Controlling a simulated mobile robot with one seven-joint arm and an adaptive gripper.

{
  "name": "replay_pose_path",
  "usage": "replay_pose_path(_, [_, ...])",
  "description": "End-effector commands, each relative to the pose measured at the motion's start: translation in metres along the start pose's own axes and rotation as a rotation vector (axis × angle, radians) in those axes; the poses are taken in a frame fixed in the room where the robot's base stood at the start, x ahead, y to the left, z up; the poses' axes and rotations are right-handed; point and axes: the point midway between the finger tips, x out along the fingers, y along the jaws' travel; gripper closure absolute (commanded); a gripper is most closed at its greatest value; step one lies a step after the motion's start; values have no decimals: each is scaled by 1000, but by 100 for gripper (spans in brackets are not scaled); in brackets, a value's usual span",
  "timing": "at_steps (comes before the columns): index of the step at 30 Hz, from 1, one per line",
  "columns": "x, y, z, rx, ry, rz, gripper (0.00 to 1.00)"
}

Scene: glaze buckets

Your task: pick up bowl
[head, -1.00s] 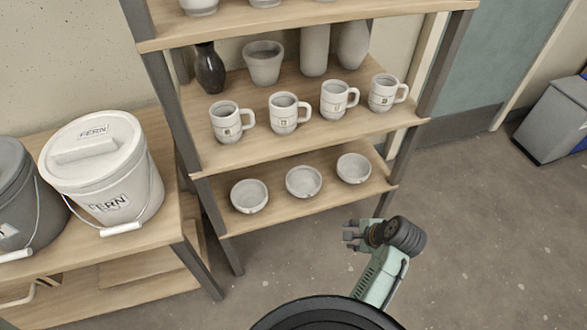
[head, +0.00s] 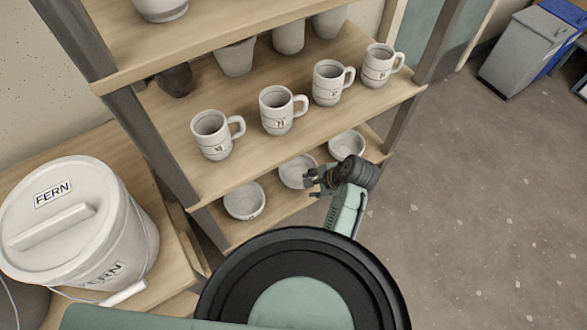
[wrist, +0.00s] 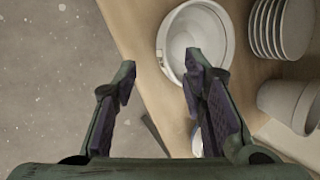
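Three small white bowls stand in a row on the lowest shelf in the head view: a left bowl (head: 244,201), a middle bowl (head: 296,170) and a right bowl (head: 346,144). My gripper (head: 311,183) is at the front of this shelf, close to the middle bowl and partly over its right side. In the wrist view my gripper (wrist: 160,77) is open, with nothing between its fingers. A white bowl (wrist: 194,38) lies ahead, mostly beyond the right fingertip. I cannot tell which of the three it is. Another pale object is largely hidden behind the right finger.
Several mugs (head: 277,108) stand on the shelf just above the bowls. The wrist view shows stacked plates (wrist: 281,25) and a grey pot (wrist: 290,105) to the right. A lidded white bucket (head: 75,225) stands at left.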

Motion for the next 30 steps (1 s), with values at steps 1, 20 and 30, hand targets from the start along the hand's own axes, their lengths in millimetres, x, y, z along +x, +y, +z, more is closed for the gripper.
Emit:
replay_pose_path(1, [9,1,1,0,-3,5,61])
replay_pose_path(20, [85,-5,-1,-1,-1,2,61])
replay_pose_path(30, [93,-5,-2,-1,1,0,62])
